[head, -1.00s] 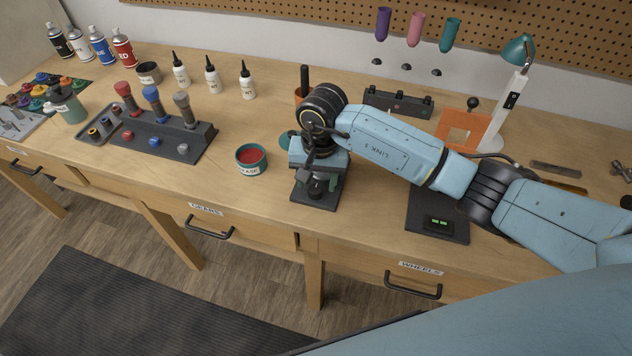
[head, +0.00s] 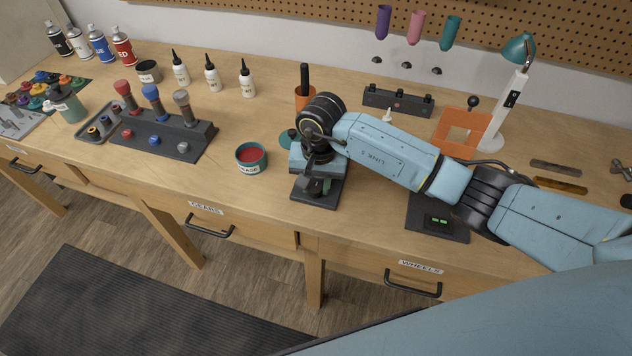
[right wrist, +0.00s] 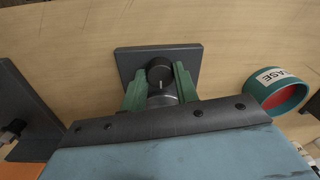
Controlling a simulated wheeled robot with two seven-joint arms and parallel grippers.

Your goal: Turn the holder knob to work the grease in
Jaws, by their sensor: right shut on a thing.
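The holder stands near the front edge of the bench on a dark square base plate (head: 316,197). In the right wrist view its base plate (right wrist: 128,62) lies below a round black knob (right wrist: 159,73) with a pale index line. My right gripper (head: 318,180) points down over the holder. In the right wrist view the green fingers of my right gripper (right wrist: 160,85) stand on either side of the knob and are shut on it. My wrist hides part of the holder in the head view. My left gripper is not in view.
An open grease tin (head: 251,158) with red contents stands left of the holder; it also shows in the right wrist view (right wrist: 276,91). A dark block with coloured knobs (head: 165,135) stands further left. A black scale-like plate (head: 437,222) lies to the right.

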